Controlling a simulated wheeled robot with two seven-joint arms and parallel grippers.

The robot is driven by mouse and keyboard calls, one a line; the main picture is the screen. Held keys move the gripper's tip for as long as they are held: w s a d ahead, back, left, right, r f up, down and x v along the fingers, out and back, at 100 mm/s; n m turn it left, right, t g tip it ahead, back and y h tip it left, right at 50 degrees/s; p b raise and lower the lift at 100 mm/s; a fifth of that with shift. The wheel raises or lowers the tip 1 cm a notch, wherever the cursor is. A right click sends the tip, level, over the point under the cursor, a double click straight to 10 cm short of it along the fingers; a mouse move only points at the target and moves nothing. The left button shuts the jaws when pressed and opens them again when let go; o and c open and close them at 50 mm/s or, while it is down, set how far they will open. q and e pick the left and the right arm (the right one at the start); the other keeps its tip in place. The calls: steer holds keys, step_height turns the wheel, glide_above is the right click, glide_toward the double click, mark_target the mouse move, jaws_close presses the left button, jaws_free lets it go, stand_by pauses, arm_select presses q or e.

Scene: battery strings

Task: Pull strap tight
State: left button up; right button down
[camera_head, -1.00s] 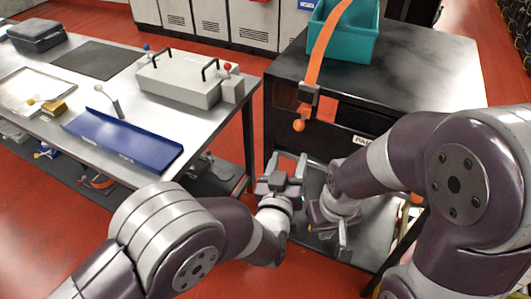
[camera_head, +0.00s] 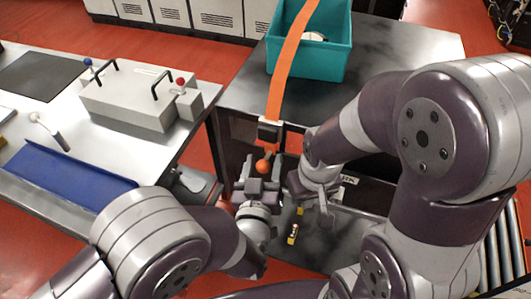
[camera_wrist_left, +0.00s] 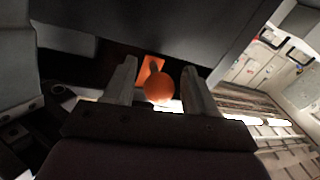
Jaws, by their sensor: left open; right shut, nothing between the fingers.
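An orange strap (camera_head: 291,55) runs over the teal bin (camera_head: 327,62) and hangs down the front of the black cabinet. It passes a dark buckle (camera_head: 269,130) at the cabinet's edge and ends in an orange ball (camera_head: 263,166). My left gripper (camera_head: 260,180) is open just below the ball in the head view. In the left wrist view the ball (camera_wrist_left: 158,87) shows between the two spread fingers (camera_wrist_left: 158,92), with a short piece of strap (camera_wrist_left: 150,68) behind it; I cannot tell whether they touch. My right gripper (camera_head: 322,205) is shut and empty, to the right of the left one.
The black cabinet (camera_head: 420,62) has a lower shelf (camera_head: 335,243) with small items. The workbench at left holds a grey case (camera_head: 130,100) with handles and a blue tray (camera_head: 60,178). Red floor (camera_head: 228,60) shows between bench and cabinet.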

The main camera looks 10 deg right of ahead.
arm_select(q)
steer(key=shift+s, duration=0.15)
steer(key=shift+a, duration=0.1)
jaws_close()
step_height(320, 180, down, 7)
steer(key=b, duration=0.6)
steer(key=shift+f, duration=0.2)
jaws_free()
